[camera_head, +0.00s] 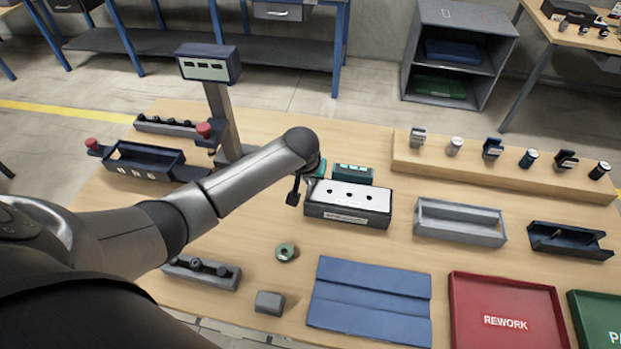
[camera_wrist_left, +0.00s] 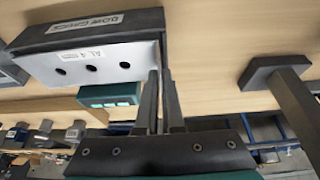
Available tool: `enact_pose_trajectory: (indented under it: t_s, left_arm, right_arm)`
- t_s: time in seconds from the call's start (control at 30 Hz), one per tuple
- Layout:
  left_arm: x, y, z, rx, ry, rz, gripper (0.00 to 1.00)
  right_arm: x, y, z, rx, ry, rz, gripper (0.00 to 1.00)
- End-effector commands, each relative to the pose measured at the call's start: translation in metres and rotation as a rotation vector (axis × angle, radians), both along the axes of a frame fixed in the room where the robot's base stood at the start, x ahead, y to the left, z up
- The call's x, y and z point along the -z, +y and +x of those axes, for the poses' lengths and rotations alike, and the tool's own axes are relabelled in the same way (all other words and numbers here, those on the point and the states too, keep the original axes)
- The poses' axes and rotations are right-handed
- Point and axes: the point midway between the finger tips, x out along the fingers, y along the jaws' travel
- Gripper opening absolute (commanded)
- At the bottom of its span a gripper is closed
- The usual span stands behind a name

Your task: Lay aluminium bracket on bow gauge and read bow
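The aluminium bracket (camera_head: 347,195) is a pale flat plate with three holes. It lies along the top of the dark bow gauge (camera_head: 347,214). In the left wrist view the bracket (camera_wrist_left: 92,68) carries an AL label and the gauge (camera_wrist_left: 110,27) shows its name upside down. My left gripper (camera_head: 294,195) is at the left end of the gauge, partly hidden by my wrist. In the left wrist view its fingers (camera_wrist_left: 161,72) are close together beside the bracket's end; whether they grip its edge is unclear. My right gripper is out of view.
A teal block (camera_head: 353,173) stands behind the gauge. A display post (camera_head: 222,110) rises behind my left arm. A grey tray (camera_head: 459,222), blue mat (camera_head: 370,299) and red REWORK tray (camera_head: 506,312) lie right and in front. A green ring (camera_head: 285,252) lies nearby.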

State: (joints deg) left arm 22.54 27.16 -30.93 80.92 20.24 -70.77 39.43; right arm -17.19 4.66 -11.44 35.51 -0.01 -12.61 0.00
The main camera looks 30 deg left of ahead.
Motion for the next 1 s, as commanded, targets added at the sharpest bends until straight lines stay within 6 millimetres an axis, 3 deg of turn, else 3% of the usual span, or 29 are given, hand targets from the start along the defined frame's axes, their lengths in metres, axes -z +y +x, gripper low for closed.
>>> enact_pose_trajectory:
  t_s: [0.43, 0.7, 1.0]
  left_arm:
    - [0.0107, -0.0005, 0.0005, 0.0, -0.002, -0.002, 0.0]
    - [0.011, -0.0001, -0.0002, 0.0, 0.0, 0.0, 0.34]
    - [0.0086, 0.0002, 0.0001, 0.0, 0.0, 0.0, 0.34]
  right_arm:
    - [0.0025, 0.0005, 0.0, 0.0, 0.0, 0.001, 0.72]
    - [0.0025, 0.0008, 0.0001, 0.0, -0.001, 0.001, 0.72]
    - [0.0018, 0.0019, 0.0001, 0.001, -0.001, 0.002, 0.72]
